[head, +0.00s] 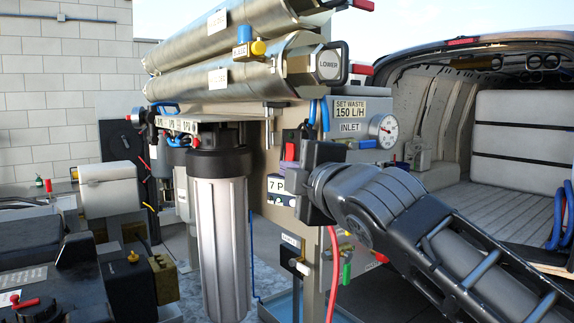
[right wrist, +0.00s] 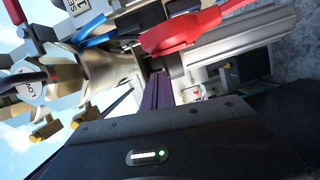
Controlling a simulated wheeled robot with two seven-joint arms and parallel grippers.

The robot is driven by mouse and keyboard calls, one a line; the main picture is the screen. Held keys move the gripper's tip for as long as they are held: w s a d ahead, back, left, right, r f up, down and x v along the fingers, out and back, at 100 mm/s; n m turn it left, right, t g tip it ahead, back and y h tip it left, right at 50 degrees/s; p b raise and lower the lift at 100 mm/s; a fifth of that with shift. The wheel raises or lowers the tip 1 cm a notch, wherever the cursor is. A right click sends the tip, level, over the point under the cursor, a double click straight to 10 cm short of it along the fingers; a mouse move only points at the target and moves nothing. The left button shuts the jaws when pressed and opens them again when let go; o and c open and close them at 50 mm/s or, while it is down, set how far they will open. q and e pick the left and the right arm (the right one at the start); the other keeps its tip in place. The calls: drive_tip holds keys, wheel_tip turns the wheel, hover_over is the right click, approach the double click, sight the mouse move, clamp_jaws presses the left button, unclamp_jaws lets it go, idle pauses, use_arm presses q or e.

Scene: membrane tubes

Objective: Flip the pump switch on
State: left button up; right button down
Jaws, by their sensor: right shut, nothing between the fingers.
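I cannot tell for certain which part is the pump switch. A black box with a red part (head: 290,151) is on the panel just left of my right gripper. Lower on the panel, a black plate with a small knob (head: 297,265) sits under a small white label that is too blurred to read. My right gripper (head: 303,182) is in front of the panel, above that plate and close to the "7 P…" label; its fingertips are mostly hidden. It is shut and empty. In the right wrist view its dark body fills the bottom. My left gripper is out of view.
Steel membrane tubes (head: 235,75) run above the panel. A grey filter housing (head: 218,245) hangs to the left. A pressure gauge (head: 384,131) and a red hose (head: 334,270) are near my right arm. In the right wrist view a red lever handle (right wrist: 180,30) is close above the gripper.

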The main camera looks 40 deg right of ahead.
sight(290, 153)
drive_tip(key=w+d+p, duration=0.6)
drive_tip(key=w, duration=0.3)
drive_tip(key=shift+w+d+f, duration=0.2)
drive_tip(key=shift+w+f, duration=0.1)
drive_tip(key=shift+f, duration=0.15)
